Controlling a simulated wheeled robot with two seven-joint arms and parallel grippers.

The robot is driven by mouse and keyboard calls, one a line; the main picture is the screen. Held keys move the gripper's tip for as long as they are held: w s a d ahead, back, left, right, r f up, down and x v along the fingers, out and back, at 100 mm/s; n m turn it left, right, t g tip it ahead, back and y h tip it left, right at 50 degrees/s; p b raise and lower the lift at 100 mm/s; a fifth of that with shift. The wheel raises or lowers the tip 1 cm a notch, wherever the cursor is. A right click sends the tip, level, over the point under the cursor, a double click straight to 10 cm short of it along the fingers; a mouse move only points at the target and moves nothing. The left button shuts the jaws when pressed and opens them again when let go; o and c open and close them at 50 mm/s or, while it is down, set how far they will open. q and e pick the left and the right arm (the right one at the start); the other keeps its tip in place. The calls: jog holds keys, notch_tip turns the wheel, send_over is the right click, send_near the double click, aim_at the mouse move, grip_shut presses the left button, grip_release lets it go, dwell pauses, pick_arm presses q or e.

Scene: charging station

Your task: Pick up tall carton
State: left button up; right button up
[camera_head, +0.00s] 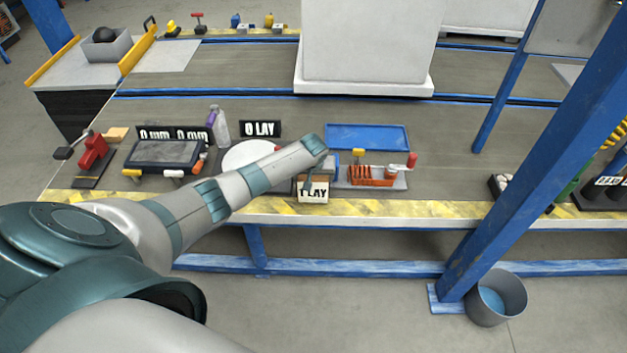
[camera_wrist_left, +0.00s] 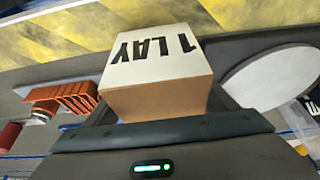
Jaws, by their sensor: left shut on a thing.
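The carton (camera_head: 314,194) is a small brown box with a white face marked "1 LAY", near the front edge of the table in the head view. In the left wrist view the carton (camera_wrist_left: 155,62) fills the space in front of the jaws, its brown side towards the camera. My left gripper (camera_head: 309,182) reaches over from the left and is shut on the carton; it also shows in the wrist view (camera_wrist_left: 160,112). I cannot tell whether the carton touches the table. My right gripper is not in view.
An orange rack (camera_head: 372,175) on a grey base stands close right of the carton. A blue tray (camera_head: 367,137) lies behind it. A white round plate (camera_head: 240,156) is partly under my arm. A bottle (camera_head: 221,125) stands further back. A blue post (camera_head: 530,150) rises at right.

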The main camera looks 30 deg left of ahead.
pick_arm(q)
notch_tip(320, 180, up, 3)
jog(key=shift+f, duration=0.2)
jog(key=s+d+r, duration=0.1)
jog(key=d+r, duration=0.6)
jog(key=d, duration=0.4)
jog(key=shift+s+d+r, duration=0.2)
jog(key=shift+s+d, duration=0.05)
jog(key=shift+s, duration=0.1)
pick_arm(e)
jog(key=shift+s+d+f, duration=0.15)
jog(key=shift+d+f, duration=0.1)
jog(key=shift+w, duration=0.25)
